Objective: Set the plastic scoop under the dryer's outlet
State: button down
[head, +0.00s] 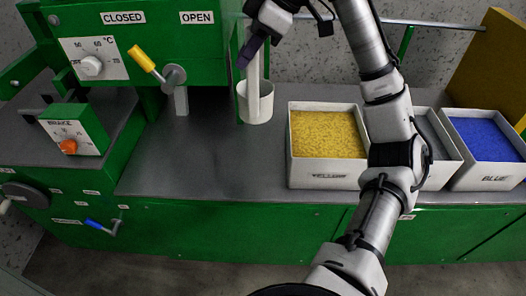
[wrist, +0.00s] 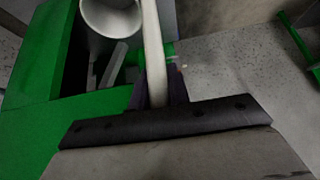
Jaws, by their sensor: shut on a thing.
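The white plastic scoop (head: 256,104) hangs upright, cup down, to the right of the dryer's grey outlet (head: 181,101). A clear gap lies between them. My gripper (head: 250,48) is shut on the upper part of the scoop's long handle. In the wrist view, the pale handle (wrist: 152,45) passes between the dark fingers of my gripper (wrist: 158,92). I cannot tell whether the cup touches the grey worktop. The green dryer (head: 150,45) has a yellow-handled valve (head: 143,60) just above the outlet.
Bins of yellow granules (head: 325,180) and blue granules (head: 490,180) stand to the right, with another bin partly behind my arm. The worktop (head: 215,165) between outlet and scoop is bare.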

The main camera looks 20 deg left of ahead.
aim_at(255, 94)
notch_tip(255, 94, down, 20)
jog(key=b, duration=0.1)
jog(key=shift+r, duration=0.15)
dwell(0.3)
jog(key=shift+b, duration=0.3)
jog(key=c, duration=1.3)
grip_release()
jog(key=v, duration=1.2)
jog(key=shift+r, duration=0.1)
